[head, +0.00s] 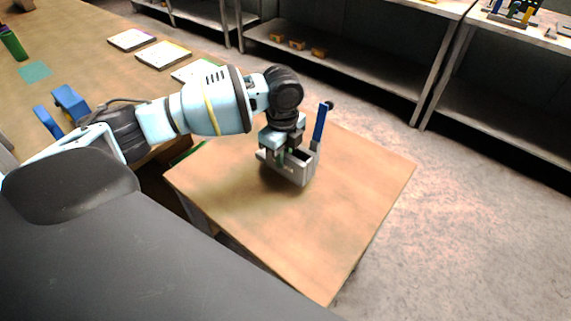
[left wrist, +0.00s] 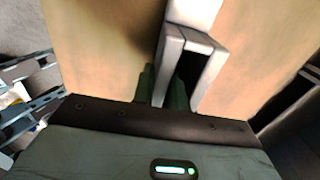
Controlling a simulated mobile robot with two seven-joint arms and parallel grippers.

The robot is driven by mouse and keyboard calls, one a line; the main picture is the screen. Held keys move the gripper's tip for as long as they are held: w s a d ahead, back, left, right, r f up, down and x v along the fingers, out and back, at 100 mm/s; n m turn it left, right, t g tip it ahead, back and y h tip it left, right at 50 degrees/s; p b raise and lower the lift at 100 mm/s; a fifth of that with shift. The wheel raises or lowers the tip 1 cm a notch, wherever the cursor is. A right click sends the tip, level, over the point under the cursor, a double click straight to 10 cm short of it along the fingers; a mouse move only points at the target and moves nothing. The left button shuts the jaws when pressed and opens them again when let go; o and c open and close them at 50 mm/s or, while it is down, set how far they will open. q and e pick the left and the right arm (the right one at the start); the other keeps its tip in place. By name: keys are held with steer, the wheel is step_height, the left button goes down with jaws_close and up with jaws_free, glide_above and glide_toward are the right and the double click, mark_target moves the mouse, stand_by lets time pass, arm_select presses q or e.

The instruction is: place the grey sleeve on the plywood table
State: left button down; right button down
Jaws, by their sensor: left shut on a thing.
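The grey sleeve (head: 299,173) is an open-topped, box-like holder over the middle of the plywood table (head: 325,240). My left gripper (head: 283,157) is above it, pointing down, shut on one of its walls. In the left wrist view, the sleeve (left wrist: 172,62) has a pale wall between the green fingers (left wrist: 164,88) and a dark opening at the right. The sleeve looks about upright; I cannot tell whether its underside touches the table. My right gripper is not in view.
The table is clear in front and to the right. A long workbench (head: 85,75) with several flat boards is at the left. Shelves (head: 350,72) stand behind.

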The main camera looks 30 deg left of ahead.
mark_target(286, 166)
arm_select(q)
steer(key=shift+w+d+f, duration=0.15)
steer(key=shift+d+f, duration=0.05)
steer(key=shift+d, duration=0.1)
steer(key=shift+f, duration=1.55)
steer(key=shift+f, duration=0.1)
steer(key=c, duration=1.4)
jaws_free()
step_height(286, 166, up, 12)
steer(key=shift+r+p, duration=0.1)
steer(key=shift+p, duration=0.35)
